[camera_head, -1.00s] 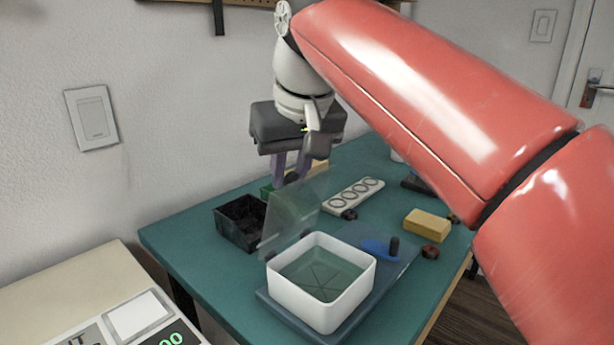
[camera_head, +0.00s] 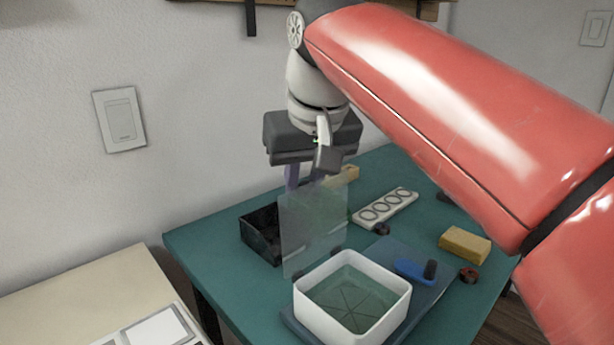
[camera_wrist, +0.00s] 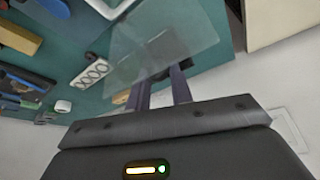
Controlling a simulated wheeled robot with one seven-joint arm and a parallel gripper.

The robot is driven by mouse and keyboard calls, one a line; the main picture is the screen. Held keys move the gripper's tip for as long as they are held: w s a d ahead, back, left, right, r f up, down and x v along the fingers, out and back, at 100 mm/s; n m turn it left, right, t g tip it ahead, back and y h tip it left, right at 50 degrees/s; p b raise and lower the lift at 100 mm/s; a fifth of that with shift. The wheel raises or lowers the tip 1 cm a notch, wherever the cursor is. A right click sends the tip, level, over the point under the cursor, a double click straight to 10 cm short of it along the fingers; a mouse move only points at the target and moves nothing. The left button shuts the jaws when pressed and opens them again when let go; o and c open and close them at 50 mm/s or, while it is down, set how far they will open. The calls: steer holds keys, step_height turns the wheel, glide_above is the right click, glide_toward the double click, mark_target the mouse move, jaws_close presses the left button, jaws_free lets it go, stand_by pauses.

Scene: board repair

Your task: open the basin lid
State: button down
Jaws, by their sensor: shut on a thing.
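The white square basin (camera_head: 318,312) stands on a dark blue board on the teal table, its top open, with greenish liquid and thin dark lines inside. The clear basin lid (camera_head: 312,235) stands close to upright at the basin's back left rim, apart from the opening. My gripper (camera_head: 305,183) is above and behind the lid, with its fingers shut at the lid's upper part. The wrist view shows the lid (camera_wrist: 160,40) in front of my gripper's fingers (camera_wrist: 158,88); the exact grip point is hard to see through the pane. A basin corner (camera_wrist: 108,8) shows at the top.
A black open bin (camera_head: 260,232) stands behind the lid at left. A pale strip with round holes (camera_head: 386,208), a yellow block (camera_head: 465,245) and a blue tool (camera_head: 410,269) lie at right. A cream surface (camera_head: 95,290) is at front left.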

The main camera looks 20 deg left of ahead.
steer(key=c, duration=1.2)
jaws_free()
steer(key=shift+s+a, duration=0.45)
steer(key=shift+w+d, duration=0.1)
steer(key=shift+d, duration=0.05)
steer(key=shift+r, duration=0.15)
steer(key=v, duration=0.7)
steer(key=shift+r, duration=0.2)
